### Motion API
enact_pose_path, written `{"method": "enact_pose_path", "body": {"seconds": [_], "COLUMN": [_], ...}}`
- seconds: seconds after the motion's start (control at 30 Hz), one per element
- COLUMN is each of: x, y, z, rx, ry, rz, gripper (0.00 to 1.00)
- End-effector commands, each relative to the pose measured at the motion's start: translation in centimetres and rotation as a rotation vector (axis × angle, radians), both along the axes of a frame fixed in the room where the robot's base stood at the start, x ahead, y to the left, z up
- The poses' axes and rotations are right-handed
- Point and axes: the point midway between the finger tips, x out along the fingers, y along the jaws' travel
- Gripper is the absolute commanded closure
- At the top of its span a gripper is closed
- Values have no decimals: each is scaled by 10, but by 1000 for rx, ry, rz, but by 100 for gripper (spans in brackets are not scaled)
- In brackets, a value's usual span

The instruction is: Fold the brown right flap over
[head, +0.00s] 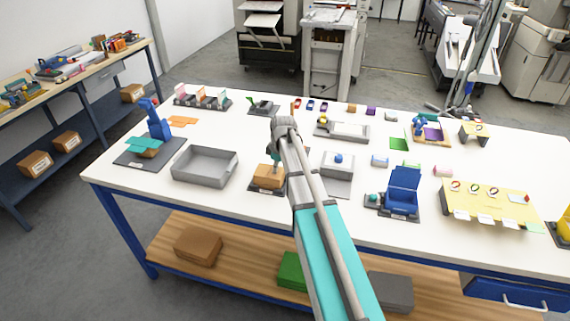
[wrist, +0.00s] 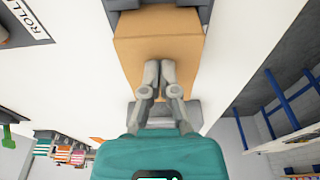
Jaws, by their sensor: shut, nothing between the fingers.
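A small brown box (head: 267,184) sits on a dark base in the front middle of the white table. In the wrist view its brown cardboard face (wrist: 160,25) fills the upper middle. I cannot tell there which part is the right flap and which is the box body. My gripper (head: 275,166) is above the box, at its top, partly hidden by my own arm in the head view. In the wrist view my gripper (wrist: 160,66) has its fingertips together over the brown cardboard, with nothing between them. I cannot tell whether they touch it.
A grey open tray (head: 205,166) stands left of the box. A grey box with a blue knob (head: 338,159) stands to its right, and a blue open box (head: 403,187) further right. Several small fixtures line the back. Bare white table lies in front of the box.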

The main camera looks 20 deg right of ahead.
Motion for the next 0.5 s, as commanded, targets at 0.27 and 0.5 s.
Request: {"method": "enact_pose_path", "body": {"seconds": [0.27,0.5], "x": [0,0], "y": [0,0], "z": [0,4], "rx": [0,0], "ry": [0,0], "rz": [0,0], "gripper": [100,100]}}
